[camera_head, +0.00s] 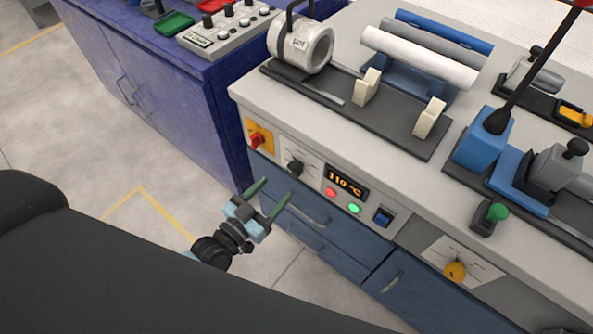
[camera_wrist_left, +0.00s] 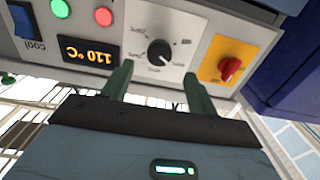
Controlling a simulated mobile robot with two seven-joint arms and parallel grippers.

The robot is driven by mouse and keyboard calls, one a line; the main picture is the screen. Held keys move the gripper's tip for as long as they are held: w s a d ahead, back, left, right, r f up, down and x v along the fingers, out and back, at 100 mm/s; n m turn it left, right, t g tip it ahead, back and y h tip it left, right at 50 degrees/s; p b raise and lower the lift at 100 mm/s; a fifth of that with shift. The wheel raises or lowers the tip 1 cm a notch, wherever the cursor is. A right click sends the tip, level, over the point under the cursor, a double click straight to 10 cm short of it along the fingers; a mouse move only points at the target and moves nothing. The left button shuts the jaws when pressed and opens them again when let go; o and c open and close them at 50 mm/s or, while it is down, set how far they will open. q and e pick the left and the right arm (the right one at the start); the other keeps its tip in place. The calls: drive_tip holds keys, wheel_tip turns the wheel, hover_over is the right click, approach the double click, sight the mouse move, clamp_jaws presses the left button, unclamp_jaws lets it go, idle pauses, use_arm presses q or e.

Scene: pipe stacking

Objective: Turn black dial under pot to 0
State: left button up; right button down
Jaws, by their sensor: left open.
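The pot (camera_head: 303,47), a white cylinder with a black handle and a "pot" label, lies on its side at the near left of the bench top. Below it, the black dial (camera_head: 295,168) sits on a white scale panel on the bench front. In the left wrist view the dial (camera_wrist_left: 160,52) has a pale pointer mark; the scale text is too small to read. My left gripper (camera_head: 269,197) is open, with green fingers, in front of and just below the dial, apart from it. In the wrist view its fingers (camera_wrist_left: 158,74) spread to either side below the dial. My right gripper is out of view.
A red switch (camera_head: 257,141) on a yellow plate is left of the dial. A 110 °C display (camera_head: 346,182), red and green buttons and a blue switch (camera_head: 383,217) are to its right. Drawers with handles (camera_head: 308,212) are below. Open floor (camera_head: 120,170) lies left.

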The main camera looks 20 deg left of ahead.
sight(292, 173)
use_arm(q)
drive_tip(key=shift+x, duration=3.85)
drive_tip(key=c, duration=1)
